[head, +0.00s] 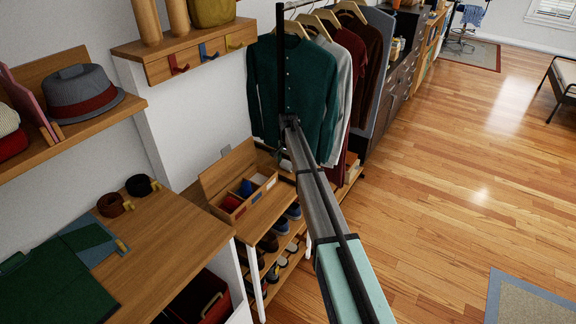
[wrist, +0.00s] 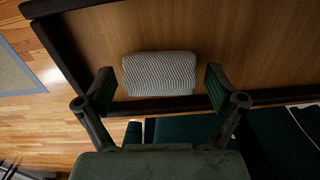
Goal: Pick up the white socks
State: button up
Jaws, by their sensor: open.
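The white socks (wrist: 160,75) show in the wrist view as a pale, ribbed, folded bundle. They lie on a brown wooden surface (wrist: 250,45) with a dark raised edge, close to that edge. My gripper (wrist: 160,84) is open and empty, with one dark finger to the left of the socks and one to the right. The socks sit between and slightly beyond the fingertips. I cannot tell how far above the surface the fingers are. In the head view my arm reaches toward the clothes rack, and I cannot make out the gripper or the white socks there.
Hanging clothes, with a dark green shirt (head: 295,85) in front, are close to my arm's far end. A divided wooden box (head: 232,203) holds red and blue items. Shoes (head: 268,241) stand on shelves below.

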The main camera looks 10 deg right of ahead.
jog(key=c, duration=0.9)
jog(key=shift+r, duration=0.1)
